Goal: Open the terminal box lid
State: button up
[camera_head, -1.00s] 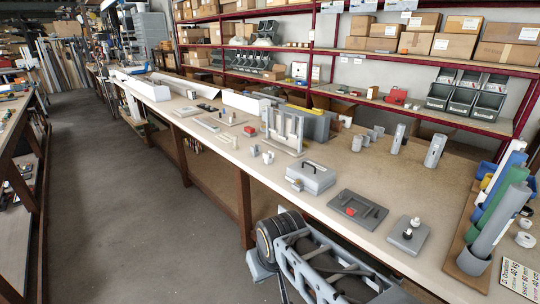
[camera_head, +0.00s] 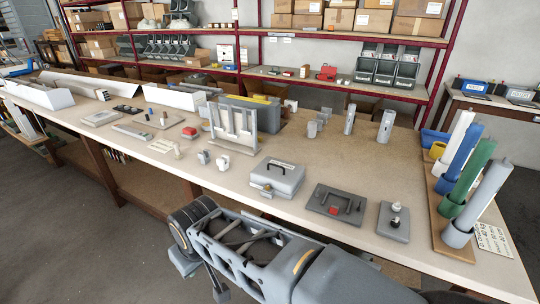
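The terminal box is most likely the grey box (camera_head: 277,177) with a black handle on its lid, near the front edge of the workbench, right of the picture's middle. Its lid looks shut. A small latch-like part shows on its front side. My arm reaches in from the bottom of the picture, in front of the bench and below the box, and does not touch it.
A dark plate with a handle and red block (camera_head: 333,209) and a plate with knobs (camera_head: 396,220) lie right of the box. An upright slotted frame (camera_head: 234,128) stands behind left. Coloured tubes (camera_head: 466,178) stand at the right. Bare bench top (camera_head: 340,160) lies behind the box.

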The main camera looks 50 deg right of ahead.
aim_at(284, 177)
jog(key=z, duration=0.7)
jog(key=i, duration=0.85)
jog(key=z, duration=0.85)
